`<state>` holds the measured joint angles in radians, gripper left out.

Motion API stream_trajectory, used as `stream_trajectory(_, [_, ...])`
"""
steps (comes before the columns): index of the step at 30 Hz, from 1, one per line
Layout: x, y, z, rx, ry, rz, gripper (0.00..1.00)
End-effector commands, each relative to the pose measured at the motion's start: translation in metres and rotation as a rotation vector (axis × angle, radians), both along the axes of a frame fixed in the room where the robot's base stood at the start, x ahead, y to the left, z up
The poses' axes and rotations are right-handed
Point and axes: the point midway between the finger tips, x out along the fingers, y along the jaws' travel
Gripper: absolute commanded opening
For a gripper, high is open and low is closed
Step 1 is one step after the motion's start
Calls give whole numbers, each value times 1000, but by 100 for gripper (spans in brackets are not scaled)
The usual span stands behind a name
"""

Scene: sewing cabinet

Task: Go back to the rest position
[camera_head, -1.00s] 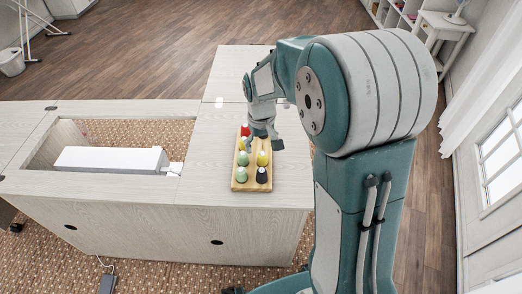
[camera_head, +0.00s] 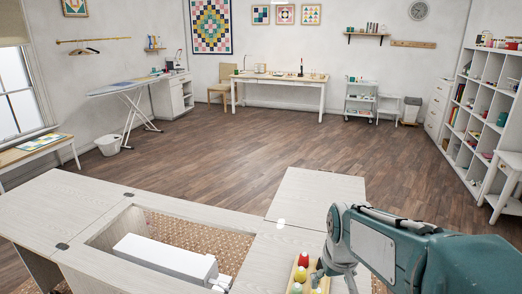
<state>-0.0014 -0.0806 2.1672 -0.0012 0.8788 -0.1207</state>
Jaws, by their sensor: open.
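My gripper (camera_head: 334,274) shows at the bottom edge, right of centre, hanging from my teal arm. It is open, and its fingertips are partly cut off by the frame. It is close beside a wooden tray (camera_head: 293,272) of thread spools on the sewing cabinet (camera_head: 200,205). A red spool (camera_head: 303,259) and a yellow spool (camera_head: 300,274) stand in the tray. The near end of the tray lies at or below the frame's edge, and my gripper covers part of its right side.
A white sewing machine (camera_head: 165,257) lies in the cabinet's recess. Beyond is open wood floor (camera_head: 230,150). An ironing board (camera_head: 125,88), a white table (camera_head: 280,80), a cart (camera_head: 360,97) and a cubby shelf (camera_head: 485,110) stand along the walls.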

Motion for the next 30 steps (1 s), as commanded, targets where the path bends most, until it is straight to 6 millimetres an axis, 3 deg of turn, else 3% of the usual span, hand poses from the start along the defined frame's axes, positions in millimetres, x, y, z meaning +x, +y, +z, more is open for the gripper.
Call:
stream_trajectory(3, [-28, 0, 24, 5, -65, -21, 91])
stream_trajectory(9, [-74, 0, 50, 16, -167, -60, 91])
stream_trajectory(18, [-133, 0, 63, 36, -294, -107, 91])
stream_trajectory(30, [-142, 0, 64, 41, -315, -117, 91])
